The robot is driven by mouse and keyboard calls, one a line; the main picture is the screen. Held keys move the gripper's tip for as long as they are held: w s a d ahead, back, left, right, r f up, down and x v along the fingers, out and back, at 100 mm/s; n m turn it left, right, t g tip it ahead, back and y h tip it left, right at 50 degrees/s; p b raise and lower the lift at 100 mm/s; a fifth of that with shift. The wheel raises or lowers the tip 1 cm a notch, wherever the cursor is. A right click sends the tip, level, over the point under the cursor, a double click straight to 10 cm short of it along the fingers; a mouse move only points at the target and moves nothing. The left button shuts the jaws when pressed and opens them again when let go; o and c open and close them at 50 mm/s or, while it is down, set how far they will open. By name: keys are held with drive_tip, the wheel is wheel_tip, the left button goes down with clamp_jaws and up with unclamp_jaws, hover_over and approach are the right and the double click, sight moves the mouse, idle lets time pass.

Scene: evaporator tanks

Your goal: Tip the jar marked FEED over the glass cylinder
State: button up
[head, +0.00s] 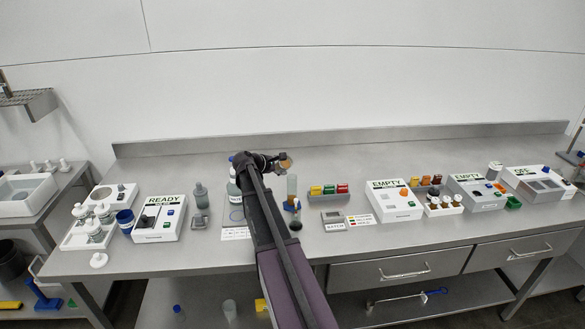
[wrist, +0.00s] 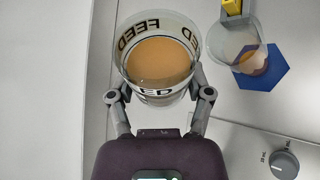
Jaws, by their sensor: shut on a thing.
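The jar marked FEED (wrist: 158,62) is held in my gripper (wrist: 160,94), with a finger on each side of it. It contains tan-orange liquid, and its open mouth shows in the wrist view. The jar also shows small in the head view (head: 286,163), up near the cylinder's top; I cannot tell its exact tilt. The glass cylinder (wrist: 232,44) stands on a blue hexagonal base to the right of the jar in the wrist view, with some tan colour near its bottom. It also shows in the head view (head: 292,184). No stream of liquid is visible between them.
A yellow part (wrist: 231,6) is beside the cylinder's rim. A dark knob (wrist: 285,164) is at lower right in the wrist view. On the bench are a READY box (head: 160,218), grey bottles (head: 201,195), a colored-block rack (head: 329,190) and an EMPTY box (head: 393,201).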

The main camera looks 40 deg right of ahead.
drive_tip(key=shift+w+r+m+t+p, duration=0.1)
drive_tip(key=shift+r+m+t+p, duration=0.35)
drive_tip(key=shift+r+m+t, duration=0.9)
idle(6.7)
